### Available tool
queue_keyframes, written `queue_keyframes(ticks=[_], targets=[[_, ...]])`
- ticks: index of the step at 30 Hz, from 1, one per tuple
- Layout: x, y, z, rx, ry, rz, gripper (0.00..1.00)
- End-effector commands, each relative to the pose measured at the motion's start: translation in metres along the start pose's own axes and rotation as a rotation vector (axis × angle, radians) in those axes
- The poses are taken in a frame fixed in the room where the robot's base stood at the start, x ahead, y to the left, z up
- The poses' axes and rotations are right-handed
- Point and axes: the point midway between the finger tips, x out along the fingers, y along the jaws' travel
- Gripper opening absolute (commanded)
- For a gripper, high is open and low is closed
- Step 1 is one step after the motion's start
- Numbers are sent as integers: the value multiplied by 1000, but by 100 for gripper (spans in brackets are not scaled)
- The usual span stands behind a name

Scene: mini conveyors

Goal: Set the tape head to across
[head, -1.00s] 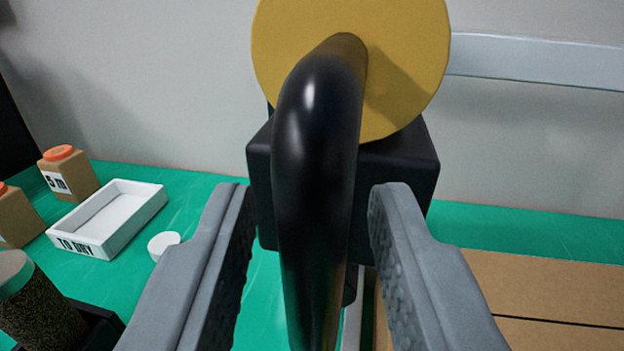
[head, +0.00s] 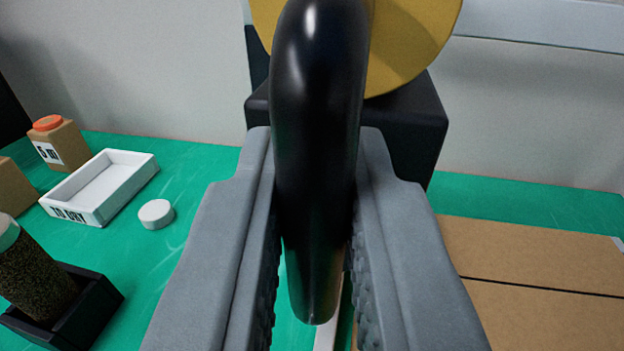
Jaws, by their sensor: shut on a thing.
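The tape head shows as a black block (head: 405,125) with a yellow disc (head: 408,42) on its face, in the upper middle of the head view. A thick, glossy black bent handle (head: 320,110) comes out in front of the disc and hangs down toward me. My gripper (head: 315,150) is shut on the handle, with one grey finger against each side. The handle's lower end shows between the fingers. The handle hides part of the disc, and the top of the disc is out of frame.
A white tray marked TO DRY (head: 78,214) stands at the left, with a white round cap (head: 156,213) next to it. An orange-lidded box (head: 60,145) is behind the tray. A dark jar (head: 35,270) sits in a black holder (head: 85,310). A brown carton (head: 530,255) lies at the right.

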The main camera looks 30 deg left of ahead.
Motion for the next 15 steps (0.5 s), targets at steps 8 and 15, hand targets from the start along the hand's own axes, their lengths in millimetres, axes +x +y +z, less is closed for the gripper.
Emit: queue_keyframes(ticks=[8,15], targets=[[-12,63,0,-1,-1,7,0],[-26,130,1,0,-2,7,0]])
